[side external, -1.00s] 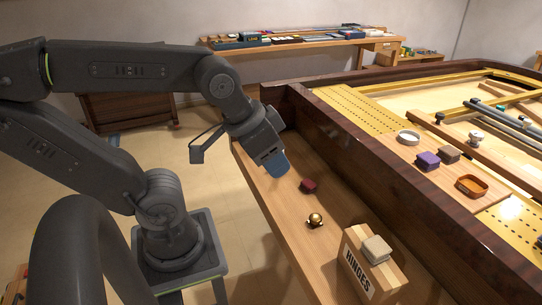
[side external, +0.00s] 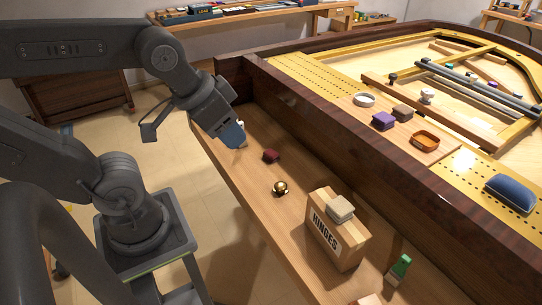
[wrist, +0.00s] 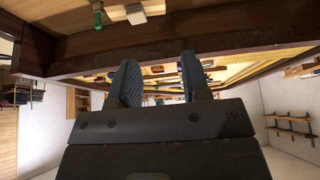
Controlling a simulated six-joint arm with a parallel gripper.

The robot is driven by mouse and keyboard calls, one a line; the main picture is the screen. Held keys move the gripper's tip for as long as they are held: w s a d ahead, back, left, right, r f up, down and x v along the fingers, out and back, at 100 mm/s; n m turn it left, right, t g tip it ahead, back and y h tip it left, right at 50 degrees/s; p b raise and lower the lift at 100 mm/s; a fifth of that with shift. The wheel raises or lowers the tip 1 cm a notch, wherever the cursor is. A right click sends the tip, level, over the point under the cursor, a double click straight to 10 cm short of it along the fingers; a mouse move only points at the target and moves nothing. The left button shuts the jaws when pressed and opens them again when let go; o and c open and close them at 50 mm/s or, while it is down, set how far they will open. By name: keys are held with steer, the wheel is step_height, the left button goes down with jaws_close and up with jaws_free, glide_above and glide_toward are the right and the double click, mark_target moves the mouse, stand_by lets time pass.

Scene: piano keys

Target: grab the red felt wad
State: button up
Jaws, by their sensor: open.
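The red felt wad (side external: 271,155), a small dark red block, lies on the wooden ledge in the side external view. My gripper (side external: 234,136), with its blue fingers, is just left of the wad and a little higher in the picture, apart from it. In the wrist view my gripper (wrist: 158,80) has its two fingers spread with nothing between them. I cannot make out the wad in the wrist view.
A brass ball (side external: 280,188) and a HINGES box (side external: 338,240) with a pale block (side external: 341,208) on top stand further along the ledge. A green-capped bottle (side external: 399,269) is beyond. The piano's dark wooden side wall (side external: 330,140) rises along the ledge's right.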

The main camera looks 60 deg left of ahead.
steer(key=shift+o, duration=0.4)
steer(key=o, duration=0.6)
steer(key=shift+c, duration=0.2)
steer(key=w+a+m+g+y, duration=0.15)
steer(key=w+a+m, duration=0.35)
steer(key=w, duration=0.7)
steer(key=m+g, duration=0.5)
steer(key=m, duration=0.6)
glide_above(271, 152)
steer(key=shift+t, duration=0.25)
steer(key=f, duration=3.2)
steer(key=shift+w+d+f, duration=0.2)
steer(key=shift+d+f, duration=0.05)
steer(key=shift+d, duration=0.1)
steer(key=shift+s+a+f, duration=0.1)
steer(key=shift+a+f, duration=0.1)
steer(key=shift+f, duration=1.4)
steer(key=shift+s+a+f, duration=0.1)
steer(key=shift+a+f, duration=0.1)
steer(key=shift+f, duration=1.4)
